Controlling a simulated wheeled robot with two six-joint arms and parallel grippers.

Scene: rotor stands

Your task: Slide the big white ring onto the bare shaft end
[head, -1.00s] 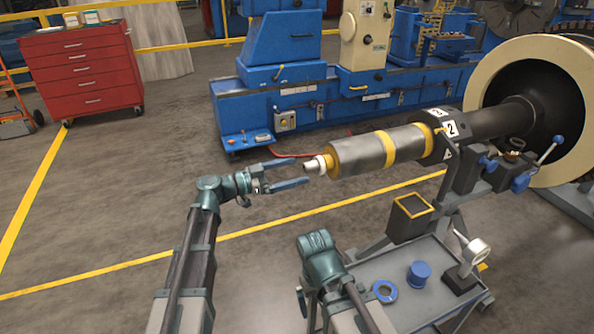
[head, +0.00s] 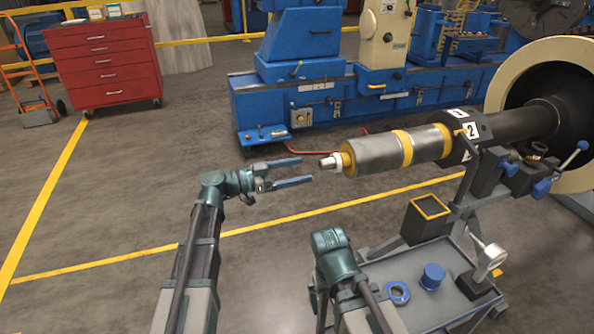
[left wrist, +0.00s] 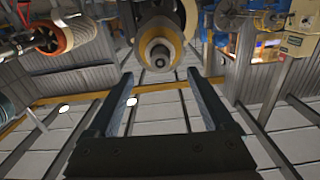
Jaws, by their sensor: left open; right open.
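A white ring (head: 338,161) sits around the thin end of the shaft (head: 385,152), in front of its yellow collar. The bare metal shaft tip (head: 326,162) pokes out to the left of the ring. My left gripper (head: 306,170) is open and empty, its two blue fingers pointing at the shaft tip with a small gap between. In the left wrist view the shaft end (left wrist: 160,56) lies beyond the open fingers, roughly centred between them. My right arm shows low in the head view, but I cannot make out its gripper.
A grey cart (head: 425,312) below the shaft holds a blue ring (head: 398,292), a blue cylinder (head: 432,277) and a dial gauge on a stand (head: 485,260). A black box with a yellow rim (head: 429,217) stands behind it. The floor to the left is open.

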